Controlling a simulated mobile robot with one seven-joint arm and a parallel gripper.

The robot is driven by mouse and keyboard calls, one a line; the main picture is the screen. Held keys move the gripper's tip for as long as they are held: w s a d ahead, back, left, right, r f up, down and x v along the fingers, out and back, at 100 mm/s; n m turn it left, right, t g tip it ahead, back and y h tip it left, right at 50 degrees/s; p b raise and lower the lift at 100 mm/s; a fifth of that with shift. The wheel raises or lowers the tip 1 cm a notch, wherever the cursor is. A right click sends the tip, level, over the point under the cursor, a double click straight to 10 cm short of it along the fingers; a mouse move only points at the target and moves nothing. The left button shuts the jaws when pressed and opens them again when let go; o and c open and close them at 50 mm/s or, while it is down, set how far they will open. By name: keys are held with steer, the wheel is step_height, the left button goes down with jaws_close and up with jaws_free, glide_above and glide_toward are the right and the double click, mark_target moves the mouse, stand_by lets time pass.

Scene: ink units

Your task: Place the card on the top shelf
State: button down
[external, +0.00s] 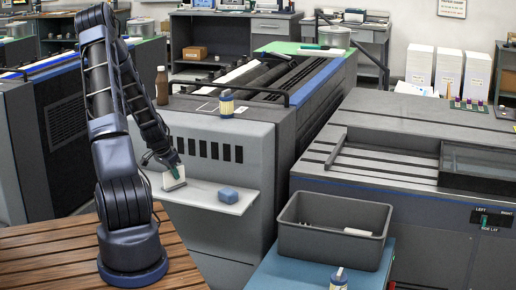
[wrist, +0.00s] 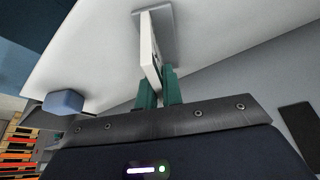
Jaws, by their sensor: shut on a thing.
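My gripper (external: 176,170) has green fingers and hangs over the left part of the pale lower shelf (external: 212,197) on the front of the grey machine. It is shut on a thin white card (external: 173,181). In the wrist view the card (wrist: 150,52) stands edge-on between the green fingers (wrist: 159,92), its far end at a grey patch on the pale surface. I cannot tell whether the card touches the shelf.
A blue block (external: 228,195) sits on the lower shelf to the right of my gripper, and in the wrist view the block (wrist: 63,102) is at left. A brown bottle (external: 162,86) stands at the top ledge's left end. A grey bin (external: 334,245) stands lower right.

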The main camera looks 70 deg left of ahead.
steer(key=c, duration=2)
jaws_free()
steer(key=shift+f, duration=0.15)
steer(key=o, duration=0.5)
steer(key=shift+c, duration=0.2)
steer(key=v, duration=1.2)
steer(key=shift+s, duration=0.1)
